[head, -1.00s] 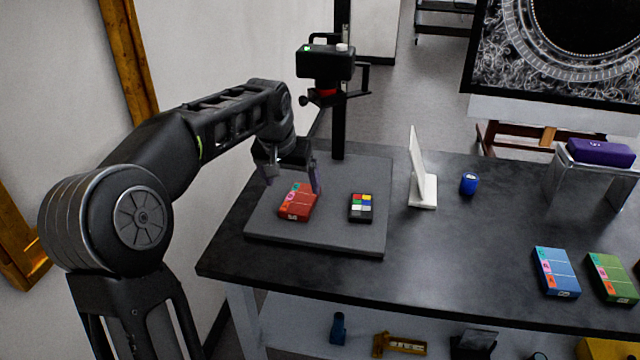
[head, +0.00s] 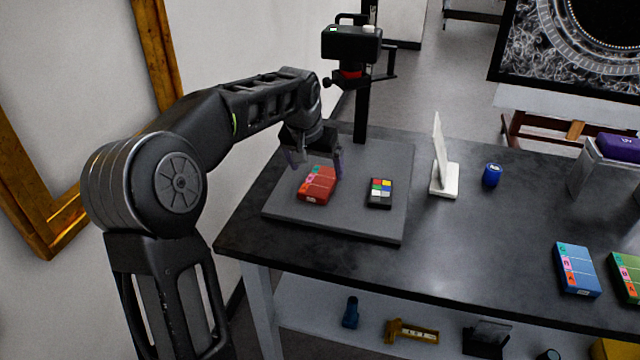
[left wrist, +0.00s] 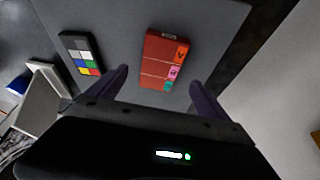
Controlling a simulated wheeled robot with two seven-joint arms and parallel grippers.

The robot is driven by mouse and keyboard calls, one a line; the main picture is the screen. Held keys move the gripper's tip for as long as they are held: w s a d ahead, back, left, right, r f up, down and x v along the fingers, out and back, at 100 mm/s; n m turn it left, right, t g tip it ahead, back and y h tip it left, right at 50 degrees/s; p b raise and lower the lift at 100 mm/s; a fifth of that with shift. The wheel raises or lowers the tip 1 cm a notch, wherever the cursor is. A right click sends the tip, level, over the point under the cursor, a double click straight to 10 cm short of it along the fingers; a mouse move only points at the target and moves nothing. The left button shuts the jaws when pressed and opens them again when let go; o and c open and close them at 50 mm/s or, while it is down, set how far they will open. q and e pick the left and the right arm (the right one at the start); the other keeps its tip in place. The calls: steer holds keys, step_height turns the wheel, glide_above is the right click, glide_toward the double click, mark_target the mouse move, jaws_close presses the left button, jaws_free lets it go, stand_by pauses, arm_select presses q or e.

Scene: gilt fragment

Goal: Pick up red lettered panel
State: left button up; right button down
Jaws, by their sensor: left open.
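The red lettered panel (head: 317,185) lies flat on a grey base plate (head: 300,219) on the dark table. It has coloured squares with letters along one side. In the left wrist view the panel (left wrist: 164,62) lies ahead of and between the two fingers. My left gripper (head: 314,166) is open and empty, above the far end of the panel. The left wrist view also shows its spread fingers (left wrist: 161,88). I cannot tell how large the gap to the panel is. My right gripper is not in view.
A colour checker (head: 380,193) lies right of the panel on the same plate. A black camera stand (head: 361,115) rises behind. The table's middle is clear.

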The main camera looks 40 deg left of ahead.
mark_target(320, 181)
arm_select(q)
steer(key=shift+p+x, duration=0.3)
steer(key=shift+x, duration=2.3)
steer(key=shift+c, duration=0.6)
steer(key=c, duration=1.4)
steer(key=shift+r, duration=1.8)
steer(key=s+d+b, duration=0.1)
steer(key=s, duration=0.4)
steer(key=s+d+b, duration=0.1)
steer(key=s+d, duration=0.1)
steer(key=s, duration=0.4)
steer(key=s+d+b, duration=0.1)
steer(key=s, duration=0.5)
steer(key=shift+s+d+b, duration=0.25)
steer(key=shift+d+b, duration=0.15)
